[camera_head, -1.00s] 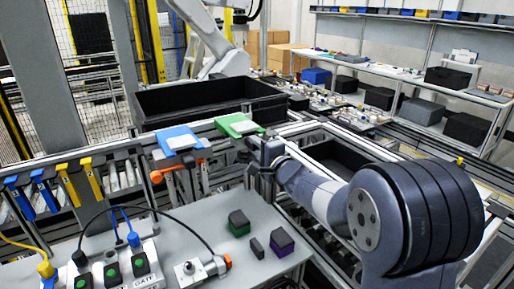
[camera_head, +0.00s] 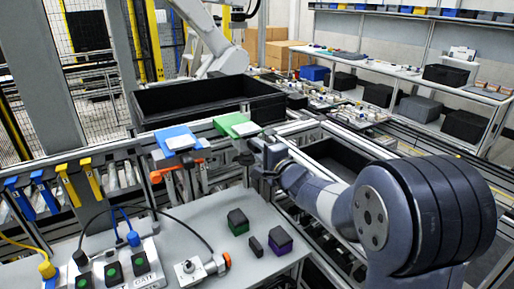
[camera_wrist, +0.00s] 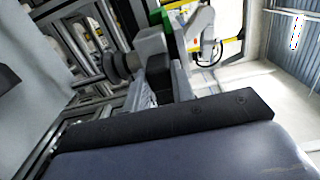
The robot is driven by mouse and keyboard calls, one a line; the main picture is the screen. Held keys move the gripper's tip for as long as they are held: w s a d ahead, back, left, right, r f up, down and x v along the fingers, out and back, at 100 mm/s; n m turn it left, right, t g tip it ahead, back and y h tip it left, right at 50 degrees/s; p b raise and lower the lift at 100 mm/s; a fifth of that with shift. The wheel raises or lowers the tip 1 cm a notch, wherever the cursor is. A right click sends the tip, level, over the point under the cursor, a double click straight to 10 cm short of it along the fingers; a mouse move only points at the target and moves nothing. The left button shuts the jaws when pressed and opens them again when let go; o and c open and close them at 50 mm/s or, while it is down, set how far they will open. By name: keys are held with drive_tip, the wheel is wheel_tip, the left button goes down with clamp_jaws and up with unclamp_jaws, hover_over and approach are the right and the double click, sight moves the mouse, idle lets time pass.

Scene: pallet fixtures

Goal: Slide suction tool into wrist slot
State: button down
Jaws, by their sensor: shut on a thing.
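My gripper (camera_head: 262,156) is in the middle of the head view, beside the green fixture (camera_head: 238,124) and above the back edge of the grey table. It is shut on a small dark-grey piece, apparently the suction tool, which is hard to make out in the head view. In the wrist view the suction tool (camera_wrist: 151,46) seems to be the grey block with a dark ribbed cup on its left. The jaws (camera_wrist: 158,82) are dark and partly hidden behind my wrist's black edge. I cannot make out the wrist slot in either view.
A blue fixture (camera_head: 178,142) stands left of the green one, with an orange handle (camera_head: 176,170) below it. The grey table (camera_head: 205,225) carries a green-based block (camera_head: 238,222), a purple block (camera_head: 280,240) and a switch panel (camera_head: 112,272). A black bin (camera_head: 210,103) lies behind.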

drive_tip(key=p+v, duration=0.1)
drive_tip(key=v, duration=0.5)
drive_tip(key=shift+s, duration=0.2)
idle(0.6)
drive_tip(key=shift+d, duration=0.1)
